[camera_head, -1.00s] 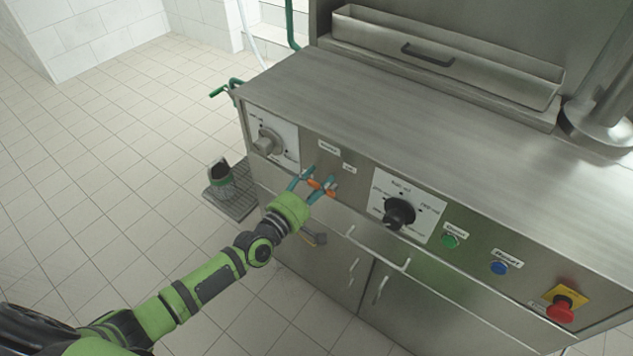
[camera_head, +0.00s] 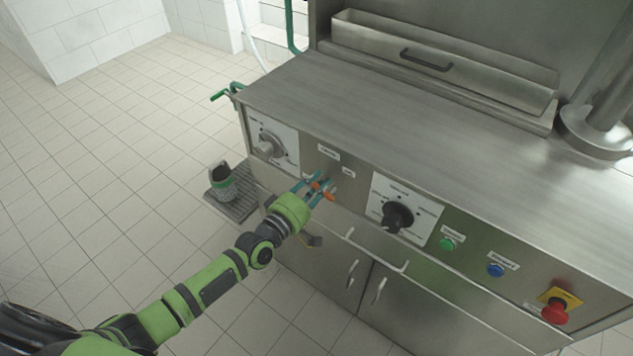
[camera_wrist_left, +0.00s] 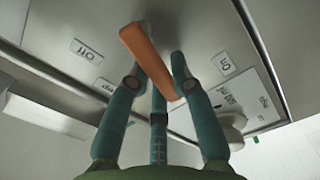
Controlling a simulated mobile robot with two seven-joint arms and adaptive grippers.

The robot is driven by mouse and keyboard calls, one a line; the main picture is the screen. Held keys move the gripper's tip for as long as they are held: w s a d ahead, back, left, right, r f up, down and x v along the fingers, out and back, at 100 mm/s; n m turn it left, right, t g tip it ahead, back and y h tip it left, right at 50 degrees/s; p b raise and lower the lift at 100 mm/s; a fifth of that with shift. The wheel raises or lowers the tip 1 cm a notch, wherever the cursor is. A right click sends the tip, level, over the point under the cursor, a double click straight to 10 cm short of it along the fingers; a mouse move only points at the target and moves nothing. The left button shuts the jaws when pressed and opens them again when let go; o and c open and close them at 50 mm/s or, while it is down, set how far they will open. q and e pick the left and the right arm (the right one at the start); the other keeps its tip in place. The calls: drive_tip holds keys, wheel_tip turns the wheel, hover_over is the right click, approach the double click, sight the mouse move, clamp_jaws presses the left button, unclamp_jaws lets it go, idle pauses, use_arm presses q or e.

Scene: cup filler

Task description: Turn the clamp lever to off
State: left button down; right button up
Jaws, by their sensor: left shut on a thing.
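The orange clamp lever (camera_wrist_left: 146,55) sits on the metal front panel. In the left wrist view it lies slanted between the Off label (camera_wrist_left: 87,51) and the On label (camera_wrist_left: 223,64), one end towards the top. My left gripper (camera_head: 317,187) is at the lever, its blue-green fingers one on each side. In the left wrist view the gripper (camera_wrist_left: 157,76) is shut on the lever. In the head view the fingers partly hide the lever. My right gripper is not in view.
A grey dial (camera_head: 267,145) is left of the lever and a black dial (camera_head: 397,216) right of it. Further right are green (camera_head: 447,244) and blue (camera_head: 495,270) buttons and a red knob (camera_head: 555,312). A cup (camera_head: 222,182) stands on a grate (camera_head: 238,207).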

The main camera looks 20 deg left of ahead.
sight(341, 176)
use_arm(q)
drive_tip(key=m, duration=0.2)
drive_tip(key=r+m+p, duration=0.1)
drive_tip(key=shift+s+d+r+m+p, duration=0.1)
drive_tip(key=shift+d+r+m+p, duration=0.05)
drive_tip(key=shift+d+m+p, duration=0.2)
drive_tip(key=m, duration=0.1)
drive_tip(key=m+p, duration=0.1)
drive_tip(key=d+m, duration=0.1)
drive_tip(key=shift+s+r+m, duration=0.15)
drive_tip(key=shift+r+m, duration=0.2)
drive_tip(key=m, duration=0.1)
drive_tip(key=d+m+p, duration=0.1)
drive_tip(key=m, duration=0.1)
drive_tip(key=shift+s+r+m, duration=0.15)
drive_tip(key=shift+s+m, duration=0.05)
drive_tip(key=shift+m, duration=0.1)
drive_tip(key=shift+s+d+m+p, duration=0.1)
drive_tip(key=shift+d+m+p, duration=0.15)
drive_tip(key=shift+m, duration=0.65)
drive_tip(key=shift+s+d+m+p, duration=0.15)
drive_tip(key=shift+d+m, duration=0.1)
drive_tip(key=shift+m, duration=0.65)
drive_tip(key=c, duration=1.1)
unclamp_jaws()
drive_tip(key=shift+o, duration=0.2)
